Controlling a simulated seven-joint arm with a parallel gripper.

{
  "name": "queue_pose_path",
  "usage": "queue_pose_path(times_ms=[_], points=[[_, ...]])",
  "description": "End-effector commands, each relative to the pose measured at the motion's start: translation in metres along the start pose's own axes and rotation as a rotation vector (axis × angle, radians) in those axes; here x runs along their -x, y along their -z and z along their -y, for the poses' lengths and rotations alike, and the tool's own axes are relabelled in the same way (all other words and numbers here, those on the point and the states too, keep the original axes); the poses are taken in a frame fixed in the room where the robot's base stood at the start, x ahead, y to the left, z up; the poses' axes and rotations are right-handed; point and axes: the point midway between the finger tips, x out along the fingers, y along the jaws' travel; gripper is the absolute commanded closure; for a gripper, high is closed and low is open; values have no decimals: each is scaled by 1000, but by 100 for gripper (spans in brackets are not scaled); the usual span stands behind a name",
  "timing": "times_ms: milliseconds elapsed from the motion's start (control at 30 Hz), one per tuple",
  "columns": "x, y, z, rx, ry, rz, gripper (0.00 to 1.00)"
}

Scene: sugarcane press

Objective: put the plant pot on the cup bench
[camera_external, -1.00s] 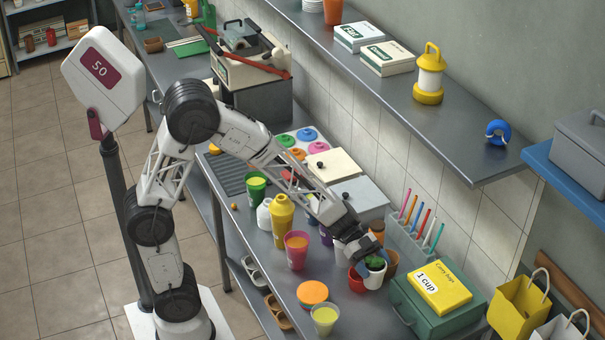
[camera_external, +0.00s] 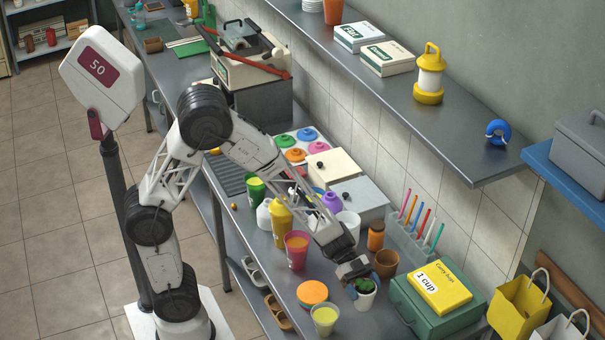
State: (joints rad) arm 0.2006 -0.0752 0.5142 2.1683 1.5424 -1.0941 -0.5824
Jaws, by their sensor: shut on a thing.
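The plant pot (camera_external: 365,301) is a small white pot with a green plant in it. My gripper (camera_external: 358,283) is shut on it from above and partly hides the plant and rim. The pot is over the grey metal bench (camera_external: 369,324) that bears the cups, left of the green case. I cannot tell whether its base touches the bench or hangs just above it.
A green case (camera_external: 405,312) with a yellow box (camera_external: 440,286) stands right of the pot. A brown pot (camera_external: 386,263) and orange jar (camera_external: 376,236) stand behind. A green-yellow cup (camera_external: 325,318), orange lid (camera_external: 312,292) and pink cup (camera_external: 296,250) are left. The front strip of bench is clear.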

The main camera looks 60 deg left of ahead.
Motion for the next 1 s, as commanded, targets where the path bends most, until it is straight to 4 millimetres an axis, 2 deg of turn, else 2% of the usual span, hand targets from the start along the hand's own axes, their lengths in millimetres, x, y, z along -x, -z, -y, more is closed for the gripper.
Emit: queue_pose_path(times_ms=[100,300,767,1000], points=[[-7,-18,0,4,-2,1,55],[-15,-37,0,3,-1,0,55],[-17,-42,0,1,-1,0,55],[-26,-64,0,3,-1,1,55]])
